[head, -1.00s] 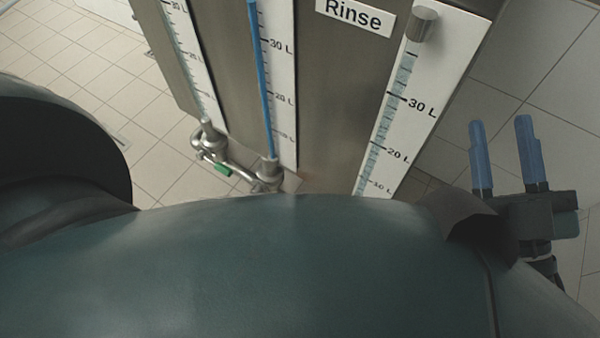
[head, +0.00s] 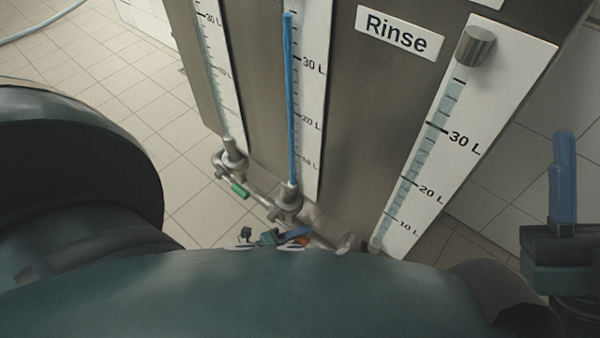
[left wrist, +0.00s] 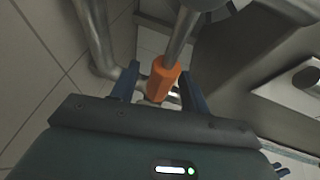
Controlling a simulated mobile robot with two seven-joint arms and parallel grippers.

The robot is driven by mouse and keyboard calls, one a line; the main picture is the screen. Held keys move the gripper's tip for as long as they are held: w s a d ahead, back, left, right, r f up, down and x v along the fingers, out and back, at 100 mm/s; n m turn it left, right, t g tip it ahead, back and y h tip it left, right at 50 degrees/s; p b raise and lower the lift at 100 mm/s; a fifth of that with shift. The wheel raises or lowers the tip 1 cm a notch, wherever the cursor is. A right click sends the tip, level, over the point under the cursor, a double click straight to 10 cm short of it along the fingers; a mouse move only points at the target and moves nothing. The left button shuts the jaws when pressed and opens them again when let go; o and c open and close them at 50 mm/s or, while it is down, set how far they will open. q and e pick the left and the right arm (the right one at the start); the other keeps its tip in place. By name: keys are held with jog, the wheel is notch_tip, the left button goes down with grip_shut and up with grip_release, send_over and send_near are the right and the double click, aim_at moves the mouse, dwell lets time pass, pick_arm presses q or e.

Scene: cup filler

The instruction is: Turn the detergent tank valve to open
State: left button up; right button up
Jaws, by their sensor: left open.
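An orange valve handle (left wrist: 163,82) on a metal pipe lies between the two blue fingers of my left gripper (left wrist: 160,72) in the left wrist view. The fingers are apart on either side of it; I cannot tell if either touches it. In the head view a bit of the orange handle (head: 301,241) shows beside my left gripper (head: 280,236), low by the pipework and mostly hidden by my own body. No detergent label is readable. My right gripper (head: 562,180) is at the right edge, partly cut off, with one blue finger showing and clear space beside it.
A steel panel (head: 365,120) carries litre gauges and a "Rinse" label (head: 399,33). A green valve handle (head: 239,190) sits on the pipe under the left gauge. Tiled floor (head: 150,130) is open at the left. A hose (head: 40,30) lies at top left.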

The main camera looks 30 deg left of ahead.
pick_arm(q)
jog(key=shift+w+d, duration=0.1)
jog(key=shift+w, duration=0.05)
jog(key=shift+c, duration=0.3)
grip_shut()
dwell(0.3)
